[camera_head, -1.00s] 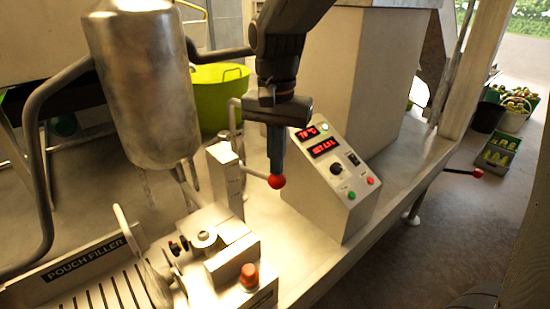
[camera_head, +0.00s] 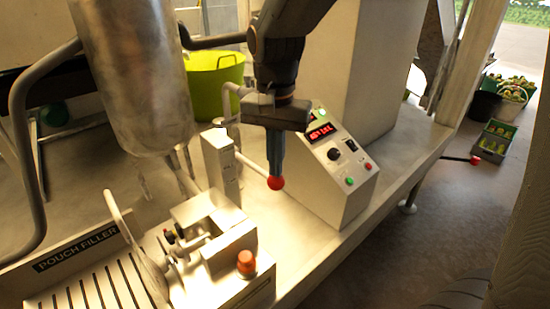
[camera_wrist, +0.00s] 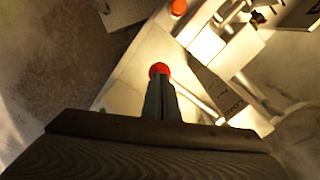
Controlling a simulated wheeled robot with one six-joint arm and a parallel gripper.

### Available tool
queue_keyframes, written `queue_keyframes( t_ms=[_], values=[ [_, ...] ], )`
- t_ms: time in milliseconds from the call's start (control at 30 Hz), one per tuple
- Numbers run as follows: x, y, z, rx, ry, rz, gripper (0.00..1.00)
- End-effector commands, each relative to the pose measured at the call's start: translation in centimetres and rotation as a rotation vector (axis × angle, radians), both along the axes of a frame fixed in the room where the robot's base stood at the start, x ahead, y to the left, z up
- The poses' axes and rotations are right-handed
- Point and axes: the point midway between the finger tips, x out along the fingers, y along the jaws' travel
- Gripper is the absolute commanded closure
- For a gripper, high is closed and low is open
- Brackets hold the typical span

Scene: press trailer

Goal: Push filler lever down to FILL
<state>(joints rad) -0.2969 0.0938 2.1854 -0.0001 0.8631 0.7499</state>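The filler lever is a thin pale rod (camera_head: 250,164) with a red ball knob (camera_head: 276,183). It slopes down and to the right from a pale upright post (camera_head: 222,168). My gripper (camera_head: 275,173) points down with its fingers together, directly over the ball. The fingertips appear to touch the top of the ball, not to grip around it. In the wrist view the ball (camera_wrist: 159,70) shows just beyond the fingertips (camera_wrist: 160,82). The post's label (camera_wrist: 234,103) is too small to read, and I cannot make out a FILL mark.
A control box (camera_head: 335,170) with red displays stands close right of the lever. A steel tank (camera_head: 135,85) hangs at the left. The pouch filler tray (camera_head: 75,245) and an orange-red button (camera_head: 246,262) are in front. A yellow-green tub (camera_head: 218,88) stands behind.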

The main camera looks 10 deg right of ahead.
Motion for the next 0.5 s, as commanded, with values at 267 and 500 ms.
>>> queue_keyframes(
  t_ms=[267,500],
  values=[
    [-0.01,0.0,-0.7,0.0,-0.001,0.0,1.0],
    [-0.03,-0.01,-0.67,0.0,0.0,0.0,1.0]
  ],
)
